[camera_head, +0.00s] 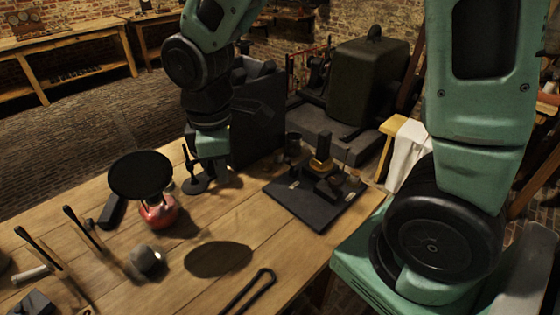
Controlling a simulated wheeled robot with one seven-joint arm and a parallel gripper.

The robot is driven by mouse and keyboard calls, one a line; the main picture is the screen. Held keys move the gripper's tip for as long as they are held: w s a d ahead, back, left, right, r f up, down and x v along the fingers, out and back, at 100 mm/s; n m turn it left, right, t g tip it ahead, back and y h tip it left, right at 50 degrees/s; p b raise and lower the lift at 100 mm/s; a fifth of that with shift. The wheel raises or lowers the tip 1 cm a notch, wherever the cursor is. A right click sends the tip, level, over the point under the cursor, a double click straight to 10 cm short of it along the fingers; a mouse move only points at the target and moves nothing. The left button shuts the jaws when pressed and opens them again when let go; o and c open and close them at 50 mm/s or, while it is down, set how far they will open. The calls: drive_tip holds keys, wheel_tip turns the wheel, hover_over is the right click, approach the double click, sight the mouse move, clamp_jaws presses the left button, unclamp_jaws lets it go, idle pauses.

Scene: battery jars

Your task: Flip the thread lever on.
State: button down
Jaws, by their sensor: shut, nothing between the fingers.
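My gripper (226,179) points down over the middle of the table, at the end of my green and black arm. Its dark fingertips are small and close together, and nothing shows between them. A dark base board (296,207) lies to the right of my gripper, apart from it. It carries a brass-coloured block (320,166), small posts and dark fittings. A small black stand (194,185) with an upright post stands just left of my gripper. I cannot tell for sure which of these small parts is the thread lever, or its position.
The wooden table (200,289) also bears a red round object (159,212) under a black disc (140,174), a grey knob (147,260) and several long-handled tools at left. A dark looped rod (249,291) lies in front. A tall dark box (262,115) stands behind my gripper.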

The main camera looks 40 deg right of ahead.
drive_tip(key=w+d+f+n+h, duration=0.1)
drive_tip(key=w+d+f, duration=0.3)
drive_tip(key=d, duration=0.5)
drive_tip(key=w+d+f+n+h+b, duration=0.1)
drive_tip(key=w+d+f+n, duration=0.3)
drive_tip(key=w+d, duration=0.4)
drive_tip(key=shift+w+d, duration=0.35)
drive_tip(key=shift+d, duration=0.25)
drive_tip(key=d+f+p, duration=0.2)
drive_tip(key=d+f, duration=0.4)
drive_tip(key=f, duration=0.3)
drive_tip(key=shift+s+f, duration=0.2)
drive_tip(key=shift+f, duration=0.2)
drive_tip(key=shift+d+r+p, duration=0.1)
drive_tip(key=shift+d+p, duration=0.05)
drive_tip(key=shift+p, duration=0.25)
